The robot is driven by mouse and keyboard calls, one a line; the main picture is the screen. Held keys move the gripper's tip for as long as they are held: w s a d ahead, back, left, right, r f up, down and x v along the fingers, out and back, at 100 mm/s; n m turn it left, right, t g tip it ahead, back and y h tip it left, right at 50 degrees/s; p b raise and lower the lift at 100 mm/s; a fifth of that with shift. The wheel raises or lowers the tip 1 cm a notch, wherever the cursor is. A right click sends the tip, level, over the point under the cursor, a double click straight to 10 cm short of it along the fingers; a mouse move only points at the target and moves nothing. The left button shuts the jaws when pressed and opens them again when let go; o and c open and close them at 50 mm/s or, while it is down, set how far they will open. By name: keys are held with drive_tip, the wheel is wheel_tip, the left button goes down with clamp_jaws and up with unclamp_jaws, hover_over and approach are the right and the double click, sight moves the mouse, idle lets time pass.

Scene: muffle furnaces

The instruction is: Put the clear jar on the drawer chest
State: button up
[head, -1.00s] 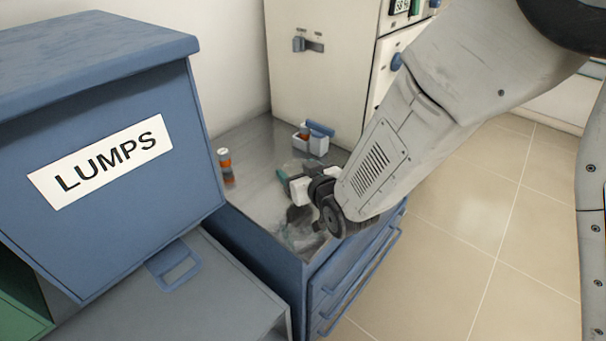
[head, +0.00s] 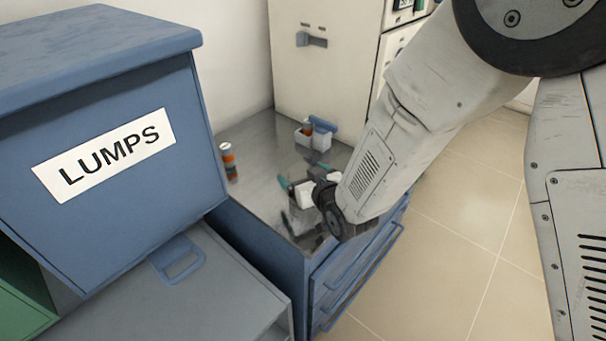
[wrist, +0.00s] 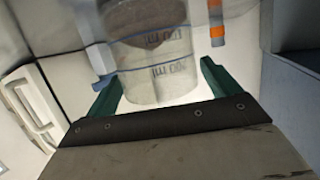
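The clear jar (wrist: 160,75) is a see-through cylinder with measuring marks, shown inverted in the wrist view. It appears between and just beyond the two green fingertips. My gripper (head: 289,204) is open, its fingers apart on either side of the jar; whether either touches it is unclear. It is low over the metal top (head: 262,172) of the blue drawer chest (head: 265,240), near the front edge. In the head view the jar is hard to make out beside the gripper. It seems to stand on the chest top.
An orange bottle (head: 228,162) stands on the chest top at the left. A small white holder (head: 320,141) with a blue item is at the back. The blue LUMPS bin (head: 110,190) stands at left, the cream furnace (head: 330,75) behind. The floor at right is clear.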

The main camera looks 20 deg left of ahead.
drive_tip(key=shift+r, duration=0.2)
drive_tip(key=v, duration=1.2)
